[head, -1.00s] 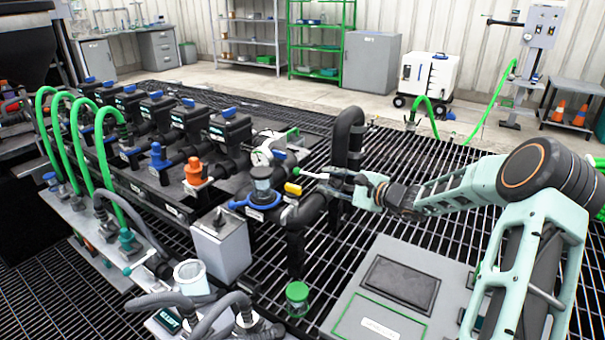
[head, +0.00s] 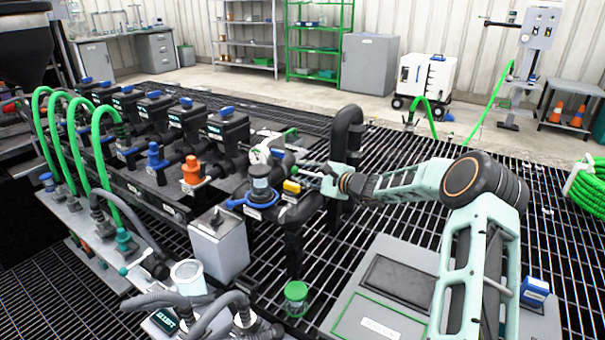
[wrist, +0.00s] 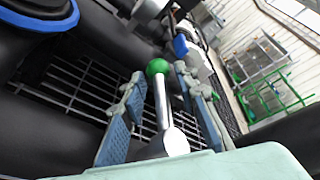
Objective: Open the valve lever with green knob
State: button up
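The valve lever, a silver rod (wrist: 162,105) with a round green knob (wrist: 157,67), shows in the middle of the wrist view. My gripper (wrist: 158,88) is open, with its blue-padded fingers on either side of the rod. Gaps show between the rod and both fingers, and the knob lies at about fingertip level. In the head view my gripper (head: 327,178) is beside the black pipework at the manifold's near right end. The lever is small there and partly hidden by the gripper.
A black upright pipe (head: 346,135) stands close behind my gripper. A blue-ringed fitting (head: 260,190) and a yellow part (head: 291,186) are just left of it. Another lever with a teal knob (head: 123,270) is at the front left. Open grating lies to the right.

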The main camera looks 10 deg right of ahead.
jog(key=shift+c, duration=0.2)
grip_shut()
jog(key=shift+s+r+n+y+p, duration=0.15)
jog(key=shift+n+y+p, duration=0.15)
jog(key=shift+p, duration=0.3)
jog(key=shift+s+a+n+g+y+p, duration=0.25)
jog(key=shift+n+g+y+p, duration=0.3)
jog(key=shift+g, duration=0.25)
jog(key=shift+s+a+f+n+g+y+b, duration=0.1)
jog(key=shift+s+n+g+y+b, duration=0.4)
jog(key=shift+n+g, duration=0.3)
jog(key=shift+s+a+f+n+g+y+b, duration=0.1)
jog(key=shift+s+n+g+y+b, duration=0.25)
jog(key=shift+n+g+y, duration=0.4)
jog(key=shift+s+a+f+n+g+y+b, duration=0.1)
jog(key=shift+s+n+g+y+b, duration=0.45)
jog(key=shift+g, duration=0.4)
jog(key=shift+s+n+g+b, duration=0.25)
jog(key=shift+n+g+b, duration=0.35)
jog(key=shift+n+b, duration=0.05)
jog(key=shift+s+r+g+y+b, duration=0.15)
jog(key=shift+g+y+b, duration=0.15)
jog(key=shift+g, duration=0.1)
